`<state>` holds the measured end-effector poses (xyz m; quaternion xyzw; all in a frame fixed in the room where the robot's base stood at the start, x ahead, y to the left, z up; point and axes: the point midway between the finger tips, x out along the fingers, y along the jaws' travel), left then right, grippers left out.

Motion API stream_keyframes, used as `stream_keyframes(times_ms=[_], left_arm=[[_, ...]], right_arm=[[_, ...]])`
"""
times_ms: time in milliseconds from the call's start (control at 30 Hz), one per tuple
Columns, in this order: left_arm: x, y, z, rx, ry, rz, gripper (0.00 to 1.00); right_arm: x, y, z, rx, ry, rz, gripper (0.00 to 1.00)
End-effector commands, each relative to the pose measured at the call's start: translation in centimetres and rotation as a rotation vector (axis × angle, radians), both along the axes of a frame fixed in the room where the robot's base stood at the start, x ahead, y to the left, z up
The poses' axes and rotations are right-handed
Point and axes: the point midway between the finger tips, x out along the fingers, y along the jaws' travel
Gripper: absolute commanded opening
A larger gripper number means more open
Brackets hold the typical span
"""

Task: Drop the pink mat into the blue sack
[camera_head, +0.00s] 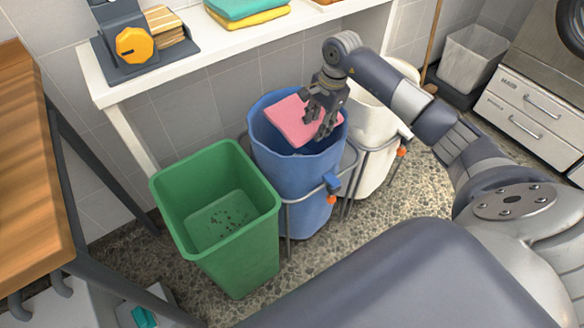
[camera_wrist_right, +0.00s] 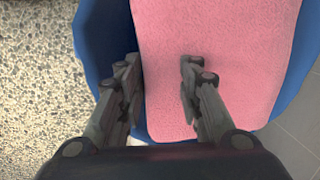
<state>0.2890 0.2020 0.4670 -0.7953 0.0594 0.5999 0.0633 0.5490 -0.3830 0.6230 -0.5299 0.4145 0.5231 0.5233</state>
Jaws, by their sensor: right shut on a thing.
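The pink mat (camera_head: 297,121) is a folded, flat rectangle over the open mouth of the blue sack (camera_head: 291,174). My right gripper (camera_head: 322,118) reaches in from the right and is shut on the mat's right part. In the right wrist view the pink mat (camera_wrist_right: 220,60) lies between and beyond the fingertips of my right gripper (camera_wrist_right: 160,80), with the blue sack (camera_wrist_right: 98,40) around and below it. Whether the mat touches the sack's rim I cannot tell. My left gripper is not in view.
A green bin (camera_head: 217,212) with dark specks inside stands left of the sack. A white sack (camera_head: 374,130) in a metal frame stands right of it. A white shelf (camera_head: 228,47) with folded towels (camera_head: 246,10) runs behind. A wooden table (camera_head: 32,170) is at the left.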

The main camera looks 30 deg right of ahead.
Motion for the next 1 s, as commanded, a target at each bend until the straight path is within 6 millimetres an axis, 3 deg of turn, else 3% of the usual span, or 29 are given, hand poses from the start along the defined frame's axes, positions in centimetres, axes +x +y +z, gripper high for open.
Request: stream_keyframes(times_ms=[133, 167, 233, 267, 667, 1000], left_arm=[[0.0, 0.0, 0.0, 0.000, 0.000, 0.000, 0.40], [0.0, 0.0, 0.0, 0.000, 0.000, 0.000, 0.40], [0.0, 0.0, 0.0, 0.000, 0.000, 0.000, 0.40], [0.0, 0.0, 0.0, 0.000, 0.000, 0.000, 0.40], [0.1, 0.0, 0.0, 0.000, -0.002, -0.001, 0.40], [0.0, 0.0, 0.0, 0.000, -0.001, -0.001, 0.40]], right_arm=[[0.0, 0.0, 0.0, 0.000, 0.000, 0.000, 0.02], [0.0, 0.0, 0.0, 0.000, 0.000, 0.000, 0.37], [0.0, 0.0, 0.0, 0.000, 0.000, 0.000, 0.53], [0.0, 0.0, 0.0, 0.000, 0.000, 0.000, 0.56], [0.0, -0.1, 0.6, -0.001, -0.001, 0.000, 0.56], [-0.7, -0.9, 6.9, -0.003, -0.004, 0.000, 0.56]])
